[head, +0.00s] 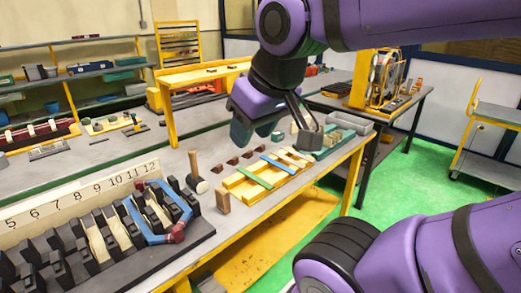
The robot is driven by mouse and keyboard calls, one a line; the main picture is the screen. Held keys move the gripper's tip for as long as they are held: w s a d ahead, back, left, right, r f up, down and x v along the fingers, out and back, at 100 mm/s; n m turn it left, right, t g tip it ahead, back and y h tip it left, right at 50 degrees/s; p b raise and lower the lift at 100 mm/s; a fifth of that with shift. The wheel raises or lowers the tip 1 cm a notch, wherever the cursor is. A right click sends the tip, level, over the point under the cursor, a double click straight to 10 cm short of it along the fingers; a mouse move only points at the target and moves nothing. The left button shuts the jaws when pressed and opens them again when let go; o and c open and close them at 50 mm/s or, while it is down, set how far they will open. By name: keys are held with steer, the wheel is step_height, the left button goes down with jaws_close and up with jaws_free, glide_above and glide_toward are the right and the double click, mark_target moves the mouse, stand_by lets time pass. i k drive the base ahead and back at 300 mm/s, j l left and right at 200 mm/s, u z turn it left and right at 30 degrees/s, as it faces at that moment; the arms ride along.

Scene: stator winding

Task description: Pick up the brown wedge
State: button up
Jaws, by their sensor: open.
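Several small dark brown wedge-like blocks lie in a row on the workbench in the head view; one brown wedge (219,168) is at the near end of the row. They are too small to make out their exact shape. My gripper (277,137) is open, above the bench at the far end of this row. It looks empty and apart from the wedges. The arm and fingers may hide part of the bench behind them.
A yellow tray (235,187) with green, blue and cream strips lies right of the wedges. The numbered black stator fixture (190,240) with a blue-and-red coil fills the front left.

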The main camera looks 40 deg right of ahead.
mark_target(260, 149)
steer(key=i+l, duration=0.1)
steer(key=l, duration=0.3)
steer(key=i+l, duration=0.1)
steer(key=l, duration=0.35)
steer(key=i+l, duration=0.15)
steer(key=l, duration=0.25)
steer(key=i+l, duration=0.1)
steer(key=l, duration=0.35)
steer(key=i+l, duration=0.1)
steer(key=l, duration=0.3)
steer(key=i+l, duration=0.1)
steer(key=l, duration=0.35)
steer(key=i+l, duration=0.15)
steer(key=l, duration=0.25)
